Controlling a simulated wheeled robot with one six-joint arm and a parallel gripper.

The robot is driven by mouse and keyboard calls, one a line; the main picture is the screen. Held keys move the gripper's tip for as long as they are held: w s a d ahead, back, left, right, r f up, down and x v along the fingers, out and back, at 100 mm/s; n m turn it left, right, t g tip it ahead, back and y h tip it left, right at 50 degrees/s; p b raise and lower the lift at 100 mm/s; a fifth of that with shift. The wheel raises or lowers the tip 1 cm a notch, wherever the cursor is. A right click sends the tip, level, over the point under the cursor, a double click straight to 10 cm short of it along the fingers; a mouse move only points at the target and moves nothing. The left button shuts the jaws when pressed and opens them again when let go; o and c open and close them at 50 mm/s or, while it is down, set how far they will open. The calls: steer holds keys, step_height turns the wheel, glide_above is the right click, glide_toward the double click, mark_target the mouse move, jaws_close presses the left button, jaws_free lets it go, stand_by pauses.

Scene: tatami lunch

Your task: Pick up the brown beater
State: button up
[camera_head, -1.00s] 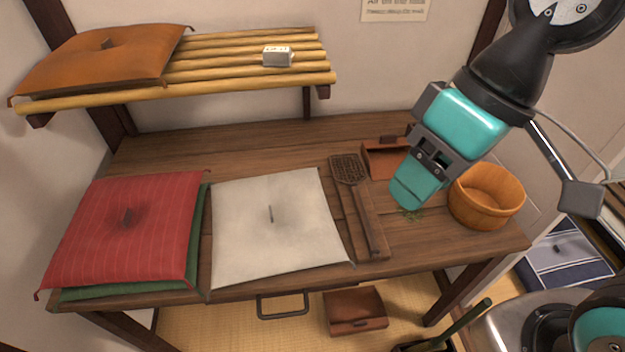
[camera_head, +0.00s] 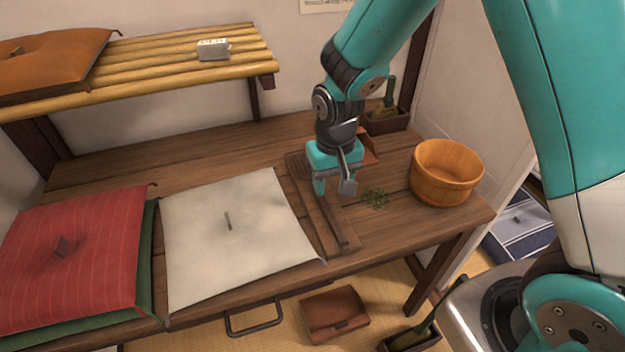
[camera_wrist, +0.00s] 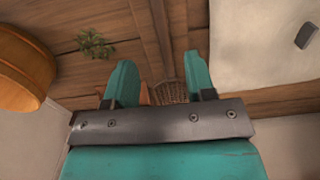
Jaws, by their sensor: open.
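The brown beater (camera_head: 325,222) lies flat on the wooden table, right of the pale cushion. Its woven head is toward the back and its long handle runs toward the front edge. My gripper (camera_head: 333,189) is open and empty, above the beater near the head end, partly hiding it in the head view. In the wrist view, the woven head (camera_wrist: 170,92) shows between the two teal fingers of my gripper (camera_wrist: 160,74), partly covered by the gripper body. The fingers look apart from the beater, but the exact height is unclear.
The pale cushion (camera_head: 225,235) lies left of the beater, with a red cushion (camera_head: 75,255) further left. Green bits (camera_head: 375,198) and a wooden tub (camera_head: 446,172) are to the right. A slatted shelf (camera_head: 150,72) hangs at the back left.

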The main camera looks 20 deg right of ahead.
mark_target(331, 215)
step_height(331, 215, down, 4)
steer(key=shift+s+f, duration=0.2)
steer(key=shift+f, duration=1.2)
steer(key=shift+s+f, duration=0.15)
steer(key=shift+f, duration=1.2)
steer(key=shift+c, duration=0.5)
jaws_close()
